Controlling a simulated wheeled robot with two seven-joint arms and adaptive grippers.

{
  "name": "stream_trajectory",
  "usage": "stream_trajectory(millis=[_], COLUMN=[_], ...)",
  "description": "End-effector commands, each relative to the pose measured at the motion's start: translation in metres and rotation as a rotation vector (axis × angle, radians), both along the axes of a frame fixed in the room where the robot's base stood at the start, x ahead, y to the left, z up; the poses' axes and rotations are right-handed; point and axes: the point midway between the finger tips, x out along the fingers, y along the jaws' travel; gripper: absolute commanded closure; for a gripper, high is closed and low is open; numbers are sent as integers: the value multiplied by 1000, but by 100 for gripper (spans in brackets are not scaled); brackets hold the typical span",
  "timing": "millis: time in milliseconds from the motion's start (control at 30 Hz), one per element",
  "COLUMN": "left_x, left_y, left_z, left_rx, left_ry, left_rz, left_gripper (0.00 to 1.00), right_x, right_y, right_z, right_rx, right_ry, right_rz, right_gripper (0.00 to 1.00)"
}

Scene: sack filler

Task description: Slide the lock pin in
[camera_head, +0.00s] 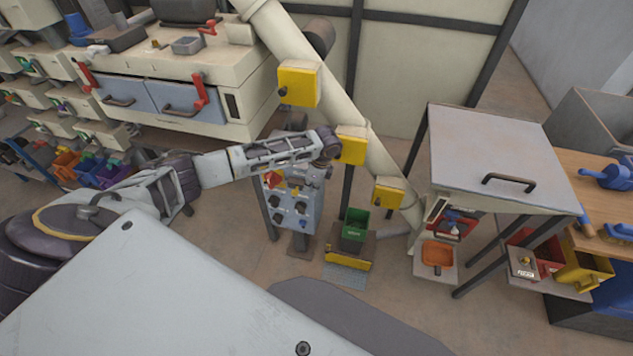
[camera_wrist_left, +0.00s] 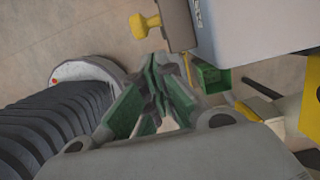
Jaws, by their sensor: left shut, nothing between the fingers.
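A yellow knob on a short stem (camera_wrist_left: 147,25), which may be the lock pin, sticks out from the side of a grey box (camera_wrist_left: 245,25) in the left wrist view. I cannot tell whether it is in or out. My left gripper (camera_wrist_left: 165,70), with green finger pads, is shut and empty below the knob in that view, apart from it. In the head view my left gripper (camera_head: 320,172) is small and hard to make out at the end of the left arm, by the grey control panel (camera_head: 290,207). My right gripper is not in view.
A pale slanted pipe with yellow boxes (camera_head: 299,84) runs behind the left wrist. A green bin (camera_head: 355,225) stands low on a small stand right of the panel. A black ribbed hose (camera_wrist_left: 50,125) lies left of the fingers. A grey-topped table (camera_head: 495,150) stands to the right.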

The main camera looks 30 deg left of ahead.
Motion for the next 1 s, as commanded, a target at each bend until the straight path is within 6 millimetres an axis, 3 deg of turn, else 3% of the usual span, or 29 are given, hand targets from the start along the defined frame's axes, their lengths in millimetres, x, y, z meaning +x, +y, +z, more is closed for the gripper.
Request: stream_trajectory(millis=[233, 767, 1000], left_x=[-5, -6, -9], left_y=[20, 24, 37], left_z=[-7, -9, -8], left_rx=[1, 0, 0], left_ry=[0, 0, 2], left_rz=[1, 0, 1], left_gripper=[100, 100, 100], right_x=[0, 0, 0], right_y=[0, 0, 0], right_z=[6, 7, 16], right_rx=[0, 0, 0], right_ry=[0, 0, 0], right_rz=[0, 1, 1], right_gripper=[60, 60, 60])
